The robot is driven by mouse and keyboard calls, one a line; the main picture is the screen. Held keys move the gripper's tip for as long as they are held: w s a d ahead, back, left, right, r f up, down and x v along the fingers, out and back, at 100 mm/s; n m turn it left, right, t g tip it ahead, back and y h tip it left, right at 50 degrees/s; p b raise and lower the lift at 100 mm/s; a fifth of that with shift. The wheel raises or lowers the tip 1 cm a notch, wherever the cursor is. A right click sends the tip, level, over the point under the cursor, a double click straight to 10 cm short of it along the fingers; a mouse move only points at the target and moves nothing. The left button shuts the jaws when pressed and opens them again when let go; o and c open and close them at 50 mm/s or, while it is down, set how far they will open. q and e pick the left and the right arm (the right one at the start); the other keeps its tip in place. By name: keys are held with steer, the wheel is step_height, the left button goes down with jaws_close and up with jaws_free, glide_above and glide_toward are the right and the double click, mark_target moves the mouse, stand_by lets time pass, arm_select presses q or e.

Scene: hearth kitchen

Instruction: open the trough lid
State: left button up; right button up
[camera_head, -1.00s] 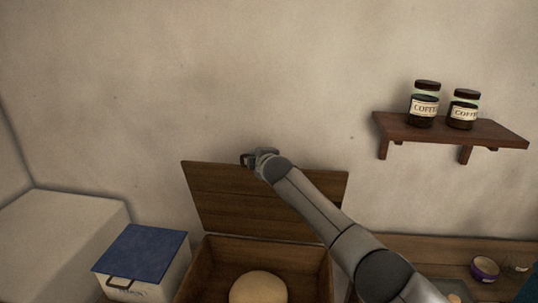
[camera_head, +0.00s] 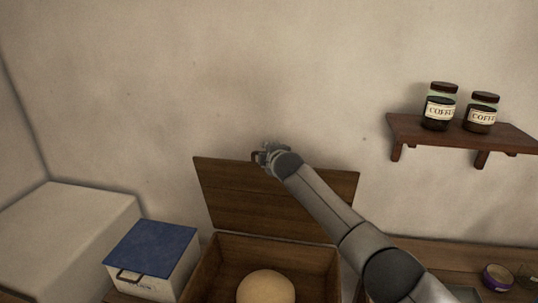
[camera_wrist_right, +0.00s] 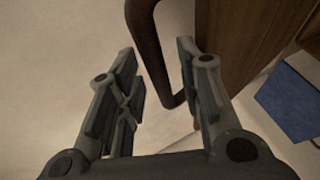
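The wooden trough (camera_head: 208,272) stands at the bottom centre of the head view with a round pale lump, like dough (camera_head: 265,288), inside. Its lid (camera_head: 275,200) is raised and leans back near the wall. The lid's dark handle (camera_head: 256,157) shows at its top edge; in the right wrist view the handle loop (camera_wrist_right: 149,45) passes through the gap between the fingertips. My right gripper (camera_wrist_right: 160,85) is open around the handle, with a gap to the left finger. In the head view the right gripper (camera_head: 267,155) is at the lid's top edge. My left gripper is out of view.
A white box with a blue lid (camera_head: 152,247) stands left of the trough, beside a pale block (camera_head: 70,235). A wall shelf (camera_head: 465,136) with two coffee jars (camera_head: 440,108) is at the upper right. A purple-rimmed pot (camera_head: 497,278) stands on the right counter.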

steer(key=v, duration=1.2)
stand_by(0.3)
steer(key=shift+f, duration=0.15)
